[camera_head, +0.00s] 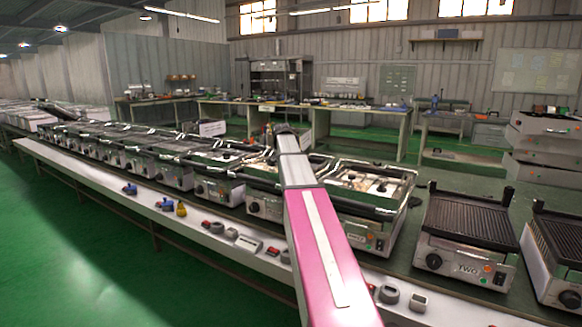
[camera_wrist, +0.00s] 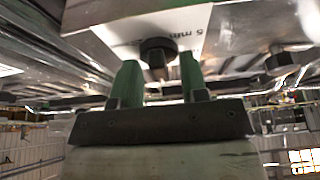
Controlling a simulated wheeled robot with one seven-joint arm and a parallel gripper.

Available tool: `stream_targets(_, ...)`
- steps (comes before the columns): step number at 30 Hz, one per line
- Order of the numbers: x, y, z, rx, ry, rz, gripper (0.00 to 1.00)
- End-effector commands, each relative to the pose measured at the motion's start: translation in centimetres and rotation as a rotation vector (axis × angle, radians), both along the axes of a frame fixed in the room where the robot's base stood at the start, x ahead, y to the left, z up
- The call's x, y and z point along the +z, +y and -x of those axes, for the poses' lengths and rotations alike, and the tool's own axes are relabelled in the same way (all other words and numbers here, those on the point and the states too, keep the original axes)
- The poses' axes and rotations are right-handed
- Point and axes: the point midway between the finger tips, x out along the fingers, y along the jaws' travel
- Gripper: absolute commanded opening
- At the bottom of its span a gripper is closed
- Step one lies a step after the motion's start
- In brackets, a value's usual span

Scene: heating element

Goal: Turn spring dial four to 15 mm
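In the wrist view my gripper (camera_wrist: 160,72) has two green fingers spread apart. A round black dial knob (camera_wrist: 158,47) on a pale panel (camera_wrist: 110,38) shows between and just beyond the fingertips. I cannot tell whether either finger touches it. Printed lettering that seems to read "5 min" is beside the knob. The knob's number and its pointer are not readable. In the head view my pink and grey arm reaches over the row of grills, and my gripper cannot be made out there.
A second dark knob (camera_wrist: 288,60) shows at the right in the wrist view. In the head view a grill marked TWO (camera_head: 466,240) stands right of my arm, with more grills leftward. A white ledge (camera_head: 130,190) holding small parts runs along the front. The green floor at left is clear.

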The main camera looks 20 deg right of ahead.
Motion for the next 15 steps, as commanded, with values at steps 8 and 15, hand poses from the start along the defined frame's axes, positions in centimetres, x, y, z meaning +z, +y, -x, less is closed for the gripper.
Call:
stream_targets(8, 0.5, 0.1, 0.1, 0.000, -0.001, 0.000, 0.40)
stream_targets(15, 3.8, 1.2, 0.9, 0.001, -0.003, 0.001, 0.40)
